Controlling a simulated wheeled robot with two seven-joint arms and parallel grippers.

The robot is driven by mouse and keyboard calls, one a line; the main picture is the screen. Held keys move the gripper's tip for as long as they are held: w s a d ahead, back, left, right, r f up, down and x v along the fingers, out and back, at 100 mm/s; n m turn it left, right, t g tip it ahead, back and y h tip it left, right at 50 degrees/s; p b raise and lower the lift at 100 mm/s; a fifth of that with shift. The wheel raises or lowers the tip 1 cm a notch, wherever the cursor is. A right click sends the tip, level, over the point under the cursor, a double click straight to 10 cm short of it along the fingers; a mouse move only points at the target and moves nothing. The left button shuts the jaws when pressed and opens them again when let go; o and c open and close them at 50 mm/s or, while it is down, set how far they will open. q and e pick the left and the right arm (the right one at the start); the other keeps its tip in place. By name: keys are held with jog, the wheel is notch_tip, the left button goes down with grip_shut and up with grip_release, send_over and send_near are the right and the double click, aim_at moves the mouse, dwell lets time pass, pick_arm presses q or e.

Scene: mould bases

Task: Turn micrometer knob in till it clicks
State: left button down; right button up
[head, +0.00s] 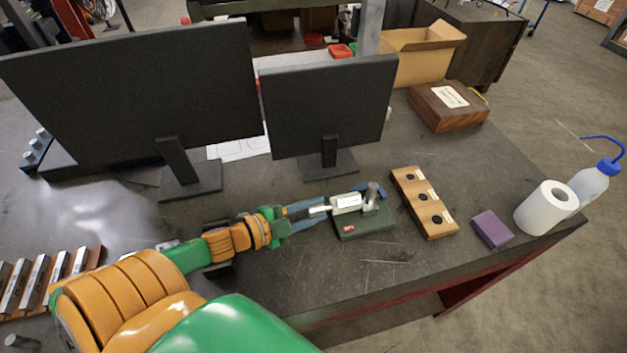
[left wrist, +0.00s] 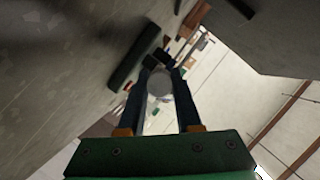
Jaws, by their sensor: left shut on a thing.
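The micrometer (head: 346,204) sits on a dark green base (head: 364,225) on the table, with a blue frame at its right and a grey post through or beside it. Its light knob (head: 318,211) points left. My left gripper (head: 314,213) reaches in from the left with its two blue fingers on either side of the knob, shut on it. In the left wrist view the fingers (left wrist: 160,88) close around a round, pale end, likely the knob. The scale marks are too small to read. My right gripper is in neither view.
A wooden block with black round inserts (head: 424,203), a purple block (head: 492,229), a paper roll (head: 545,208) and a wash bottle (head: 592,184) stand to the right. Two monitors (head: 330,105) stand behind. Metal bars (head: 45,280) lie at left. The front table edge is clear.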

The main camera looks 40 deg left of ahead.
aim_at(309, 212)
pick_arm(q)
jog(key=c, duration=0.6)
grip_release()
jog(key=shift+s+a, duration=0.1)
jog(key=shift+s, duration=0.2)
jog(key=v, duration=0.6)
jog(key=shift+s+a+r, duration=0.1)
jog(key=shift+s, duration=0.1)
